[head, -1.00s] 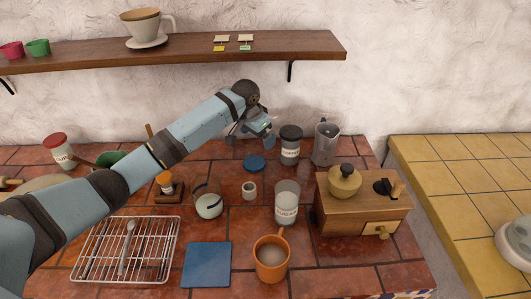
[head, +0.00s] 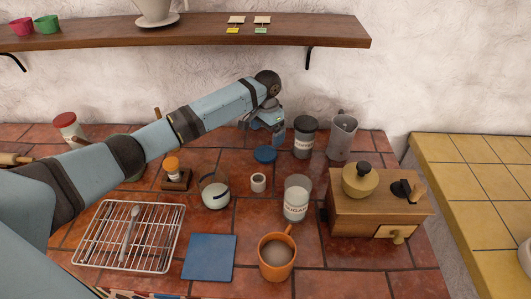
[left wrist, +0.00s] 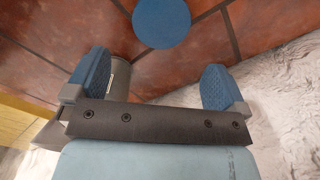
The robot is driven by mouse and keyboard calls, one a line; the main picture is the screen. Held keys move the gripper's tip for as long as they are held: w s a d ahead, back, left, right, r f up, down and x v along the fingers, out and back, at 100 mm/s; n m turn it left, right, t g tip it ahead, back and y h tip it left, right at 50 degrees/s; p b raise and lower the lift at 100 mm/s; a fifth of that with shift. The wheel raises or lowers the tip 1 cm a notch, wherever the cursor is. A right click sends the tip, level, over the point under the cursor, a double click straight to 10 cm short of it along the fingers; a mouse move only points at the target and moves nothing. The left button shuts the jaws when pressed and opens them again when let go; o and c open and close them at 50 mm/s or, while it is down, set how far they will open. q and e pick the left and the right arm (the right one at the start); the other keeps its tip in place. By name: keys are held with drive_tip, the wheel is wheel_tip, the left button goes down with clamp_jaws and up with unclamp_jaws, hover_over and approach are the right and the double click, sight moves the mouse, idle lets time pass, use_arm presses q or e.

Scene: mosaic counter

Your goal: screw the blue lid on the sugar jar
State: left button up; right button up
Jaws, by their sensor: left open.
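The blue lid (head: 265,155) lies flat on the tiled counter, in front of the dark-topped jar. It also shows at the top of the left wrist view (left wrist: 162,22). The sugar jar (head: 296,205) is clear glass with a label and pale contents. It stands upright and open-topped, nearer to me and right of the lid. My left gripper (head: 262,135) is above and just behind the lid, pointing down. Its blue-padded fingers are wide apart with nothing between them in the left wrist view (left wrist: 155,78). My right gripper is not in view.
A dark-lidded jar (head: 304,140) stands close to the right of my left gripper, with a moka pot (head: 342,138) beyond it.

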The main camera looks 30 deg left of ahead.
sight(266, 152)
use_arm(q)
drive_tip(key=shift+f, duration=1.3)
drive_tip(key=shift+f, duration=0.15)
wheel_tip(266, 152, down, 5)
drive_tip(key=shift+s+a+p, duration=0.1)
drive_tip(key=shift+p, duration=0.25)
drive_tip(key=c, duration=0.8)
drive_tip(key=shift+c, duration=0.2)
wheel_tip(266, 152, up, 10)
drive_tip(key=shift+b, duration=0.3)
